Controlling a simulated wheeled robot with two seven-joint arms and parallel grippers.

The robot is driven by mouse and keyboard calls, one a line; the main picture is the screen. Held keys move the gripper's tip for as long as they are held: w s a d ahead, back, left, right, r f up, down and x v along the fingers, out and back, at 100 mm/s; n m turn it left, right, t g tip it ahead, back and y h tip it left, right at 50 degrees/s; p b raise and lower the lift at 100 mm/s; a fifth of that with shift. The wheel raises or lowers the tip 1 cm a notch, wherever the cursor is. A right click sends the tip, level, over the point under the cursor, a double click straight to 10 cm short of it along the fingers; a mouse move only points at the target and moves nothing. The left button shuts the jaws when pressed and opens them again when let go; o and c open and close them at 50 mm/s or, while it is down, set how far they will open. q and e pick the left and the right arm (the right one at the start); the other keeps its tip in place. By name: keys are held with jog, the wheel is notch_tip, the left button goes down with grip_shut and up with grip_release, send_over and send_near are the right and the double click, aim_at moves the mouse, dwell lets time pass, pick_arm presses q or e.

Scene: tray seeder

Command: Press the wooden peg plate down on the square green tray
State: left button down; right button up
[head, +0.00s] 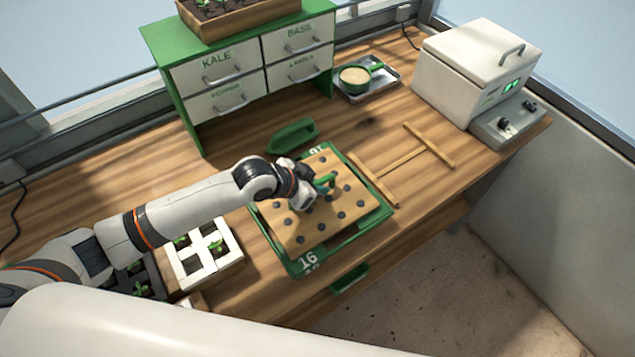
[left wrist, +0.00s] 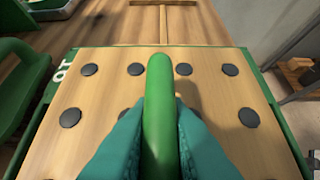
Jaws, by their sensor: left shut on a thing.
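The wooden peg plate (head: 292,231) is a square board with rows of dark round pegs. It lies over the square green tray (head: 293,264), whose rim shows around it, with "16" on the near corner. Whether the plate is fully down or slightly raised I cannot tell. My left gripper (head: 318,187) is over the middle of the plate, shut on its green handle (head: 327,180). In the left wrist view the handle (left wrist: 160,110) stands between the teal fingers, with the plate (left wrist: 110,95) beyond. My right gripper is not in view.
A green tool with a handle (head: 292,137) lies just behind the tray. A wooden H-shaped frame (head: 402,163) lies to the right. White and dark seedling trays (head: 204,255) stand at the left front, below my arm. Drawers (head: 235,75) and a white box appliance (head: 475,65) stand at the back.

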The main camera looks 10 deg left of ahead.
pick_arm(q)
jog(key=shift+w+r+p, duration=0.1)
jog(key=shift+r+p, duration=3.95)
jog(key=shift+r, duration=0.25)
jog(key=shift+f, duration=0.1)
jog(key=shift+b, duration=0.55)
jog(key=n+b, duration=0.1)
jog(key=b, duration=0.1)
jog(key=a+t+y+b, duration=0.1)
jog(key=s+n+b, duration=0.1)
jog(key=b, duration=0.1)
jog(key=shift+s+a+r+n+t+b, duration=0.1)
jog(key=shift+a+r+n+t+b, duration=0.1)
jog(key=shift+a+n+t+b, duration=0.15)
jog(key=s+a+r+n+y+b, duration=0.1)
jog(key=a+r+n+y+b, duration=0.1)
jog(key=a+n+b, duration=0.1)
jog(key=s+a+r+n+t+y+b, duration=0.1)
jog(key=s+a+n+y+b, duration=0.1)
jog(key=a, duration=0.3)
jog(key=shift+s+r+n+y+b, duration=0.3)
jog(key=shift+r+n+y+b, duration=0.1)
jog(key=shift+n+y+b, duration=0.2)
